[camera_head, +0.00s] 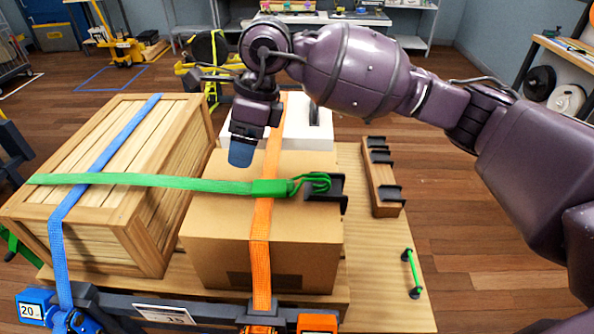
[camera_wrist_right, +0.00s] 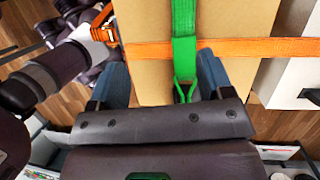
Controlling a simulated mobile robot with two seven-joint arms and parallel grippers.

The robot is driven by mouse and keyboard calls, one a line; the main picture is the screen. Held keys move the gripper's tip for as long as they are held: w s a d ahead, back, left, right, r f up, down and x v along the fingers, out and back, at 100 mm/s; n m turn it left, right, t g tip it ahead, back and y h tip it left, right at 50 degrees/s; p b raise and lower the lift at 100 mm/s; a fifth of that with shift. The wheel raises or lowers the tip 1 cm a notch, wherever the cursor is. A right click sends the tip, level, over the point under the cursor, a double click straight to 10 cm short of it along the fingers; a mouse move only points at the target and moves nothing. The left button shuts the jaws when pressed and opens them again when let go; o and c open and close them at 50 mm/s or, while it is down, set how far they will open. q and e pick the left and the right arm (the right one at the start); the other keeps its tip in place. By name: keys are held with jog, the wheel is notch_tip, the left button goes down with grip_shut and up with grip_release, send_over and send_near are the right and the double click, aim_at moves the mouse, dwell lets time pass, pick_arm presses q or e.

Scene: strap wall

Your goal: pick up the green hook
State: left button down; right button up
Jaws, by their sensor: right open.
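The green hook (camera_head: 312,183) is the looped end of the green strap (camera_head: 150,181). It lies over the top of the cardboard box (camera_head: 215,215), by a black bracket (camera_head: 328,192). My right gripper (camera_head: 242,152) points down above the box, left of and behind the hook in the head view. In the right wrist view the hook (camera_wrist_right: 184,88) shows between the two blue fingers, nearer the right one. The right gripper is open and empty, and part of the hook is hidden by the gripper body there. My left gripper is not in view.
An orange strap (camera_head: 261,250) crosses the box under the green one. A slatted wooden crate (camera_head: 115,225) with a blue strap (camera_head: 100,165) stands left. A wooden rail with black brackets (camera_head: 381,180) and a small green-and-black piece (camera_head: 411,272) lie right. Bare tabletop (camera_head: 375,285) is free there.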

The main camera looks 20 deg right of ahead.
jog(key=d+h, duration=0.3)
jog(key=d, duration=0.2)
send_over(279, 185)
jog(key=shift+h, duration=0.3)
jog(key=f, duration=0.5)
jog(key=shift+w+a+f+b, duration=0.1)
jog(key=shift+w+f+b, duration=0.1)
jog(key=shift+f+b, duration=0.2)
jog(key=shift+f, duration=0.45)
jog(key=f, duration=0.4)
jog(key=shift+s+b, duration=0.2)
jog(key=shift+b, duration=0.15)
jog(key=shift+f, duration=0.5)
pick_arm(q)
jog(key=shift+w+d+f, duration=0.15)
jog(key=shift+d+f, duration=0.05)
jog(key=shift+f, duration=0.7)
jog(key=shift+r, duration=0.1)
pick_arm(e)
jog(key=shift+r, duration=0.1)
